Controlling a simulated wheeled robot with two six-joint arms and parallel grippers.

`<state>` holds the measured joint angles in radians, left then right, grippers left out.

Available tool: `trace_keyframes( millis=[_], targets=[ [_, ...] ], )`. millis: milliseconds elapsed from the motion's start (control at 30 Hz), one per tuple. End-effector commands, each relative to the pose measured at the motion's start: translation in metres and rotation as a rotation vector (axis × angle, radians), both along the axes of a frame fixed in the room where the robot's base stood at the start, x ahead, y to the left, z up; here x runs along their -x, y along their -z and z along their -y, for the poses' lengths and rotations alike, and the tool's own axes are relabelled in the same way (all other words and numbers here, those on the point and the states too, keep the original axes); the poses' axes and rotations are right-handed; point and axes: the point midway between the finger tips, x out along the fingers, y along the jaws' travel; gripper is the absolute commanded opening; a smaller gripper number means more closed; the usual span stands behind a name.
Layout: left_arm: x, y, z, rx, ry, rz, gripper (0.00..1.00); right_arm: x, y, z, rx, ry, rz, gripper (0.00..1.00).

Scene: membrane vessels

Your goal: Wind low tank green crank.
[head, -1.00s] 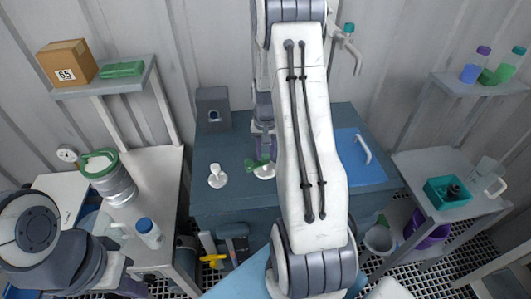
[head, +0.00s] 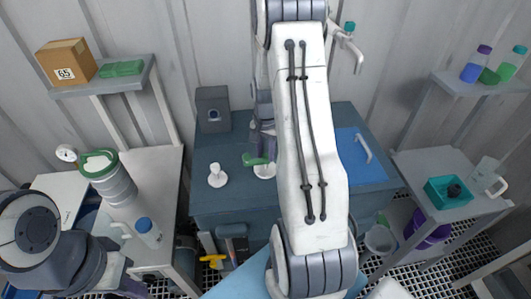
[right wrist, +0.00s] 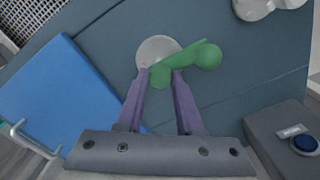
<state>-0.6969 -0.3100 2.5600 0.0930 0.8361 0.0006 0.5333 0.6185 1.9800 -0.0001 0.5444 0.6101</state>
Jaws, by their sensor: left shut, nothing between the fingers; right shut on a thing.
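The green crank (head: 257,160) sits on a round white base (head: 264,172) on top of the low dark blue-grey tank (head: 230,205). In the right wrist view the crank (right wrist: 207,54) is a green bar with a rounded knob, lying across its pale disc (right wrist: 155,50). My right gripper (right wrist: 160,78) is shut on the crank, its purple fingers against the bar. In the head view my own arm hides most of that gripper. My left gripper (head: 134,288) is shut and empty at the lower left edge, far from the crank and only partly visible.
A white fitting (head: 217,175) stands left of the crank on the tank. A blue panel with a handle (head: 362,160) lies right. A grey box (head: 213,108) stands at the tank's back left corner. Side tables hold a green-lidded canister (head: 110,178) and a teal bin (head: 448,192).

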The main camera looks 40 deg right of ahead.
Motion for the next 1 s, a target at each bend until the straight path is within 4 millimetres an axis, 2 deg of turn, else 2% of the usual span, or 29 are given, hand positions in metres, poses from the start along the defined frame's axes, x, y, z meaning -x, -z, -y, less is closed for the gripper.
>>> trace_keyframes(
  millis=[200,233,300,700,833,1000],
  targets=[
    [0.0,0.0,0.0,0.0,0.0,0.0,0.0,-0.002,-0.002,0.0,0.002,-0.001,0.004,0.0],
    [0.0,0.0,0.0,0.0,0.0,0.0,0.0,-0.002,-0.002,0.0,0.002,-0.001,0.004,0.39],
    [0.0,0.0,0.0,0.0,0.0,0.0,0.0,-0.001,-0.002,0.0,0.002,-0.001,0.004,0.66],
    [0.0,0.002,0.0,0.0,0.0,0.0,0.0,-0.001,-0.005,0.001,0.002,-0.003,0.004,0.66],
    [0.0,0.008,0.0,0.0,-0.001,0.0,0.0,-0.002,-0.023,0.001,0.003,-0.003,0.007,0.66],
    [0.0,0.017,0.0,0.0,-0.002,0.0,0.0,-0.002,-0.058,0.001,0.005,-0.003,0.009,0.66]
  ],
)
